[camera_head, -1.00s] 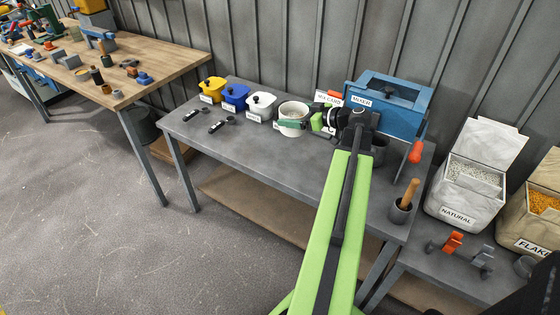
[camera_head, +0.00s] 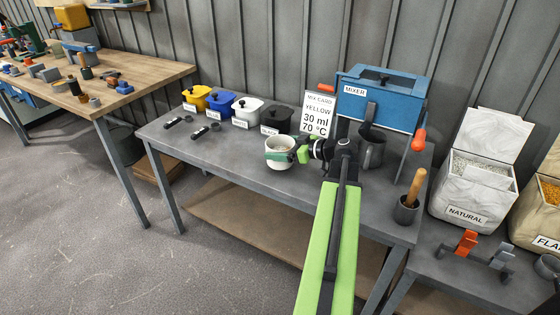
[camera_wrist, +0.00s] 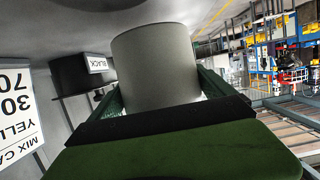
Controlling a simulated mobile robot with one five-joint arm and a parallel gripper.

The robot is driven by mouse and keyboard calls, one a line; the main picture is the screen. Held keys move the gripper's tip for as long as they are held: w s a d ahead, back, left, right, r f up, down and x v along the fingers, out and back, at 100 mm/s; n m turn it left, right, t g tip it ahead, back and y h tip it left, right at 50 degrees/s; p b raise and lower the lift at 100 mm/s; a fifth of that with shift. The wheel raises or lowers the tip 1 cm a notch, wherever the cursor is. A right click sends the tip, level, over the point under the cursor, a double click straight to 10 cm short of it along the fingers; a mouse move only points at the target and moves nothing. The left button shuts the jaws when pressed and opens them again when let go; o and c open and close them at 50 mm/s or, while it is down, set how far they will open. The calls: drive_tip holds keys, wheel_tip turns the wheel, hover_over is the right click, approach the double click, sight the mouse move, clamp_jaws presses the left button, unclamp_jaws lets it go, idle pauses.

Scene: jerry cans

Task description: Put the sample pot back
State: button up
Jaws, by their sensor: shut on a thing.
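The sample pot, a cream-white round cup (camera_head: 279,155), is held at the end of my arm in front of the black tub. My gripper (camera_head: 296,154) is shut on it, with green fingers at its sides. In the wrist view the pot (camera_wrist: 155,65) stands as a pale grey cylinder between the fingers (camera_wrist: 160,105). The pot is over the grey table (camera_head: 225,160); I cannot tell how high its base is above the top.
Yellow (camera_head: 197,98), blue (camera_head: 221,103), white (camera_head: 247,112) and black (camera_head: 277,119) tubs line the table's back. A mix card (camera_head: 317,115), blue mixer (camera_head: 380,98), grey jug (camera_head: 371,150) and wooden-handled holder (camera_head: 407,207) stand to the right.

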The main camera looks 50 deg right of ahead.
wheel_tip(320, 180, down, 3)
drive_tip(key=shift+f+b, duration=0.2)
drive_tip(key=shift+b, duration=1)
drive_tip(key=shift+r, duration=0.25)
drive_tip(key=shift+f, duration=0.2)
drive_tip(key=o, duration=1.4)
drive_tip(key=shift+o, duration=0.2)
drive_tip(key=shift+r+p, duration=0.35)
drive_tip(key=shift+p, duration=0.1)
drive_tip(key=p+v, duration=0.3)
drive_tip(key=v, duration=0.9)
drive_tip(key=shift+f, duration=0.2)
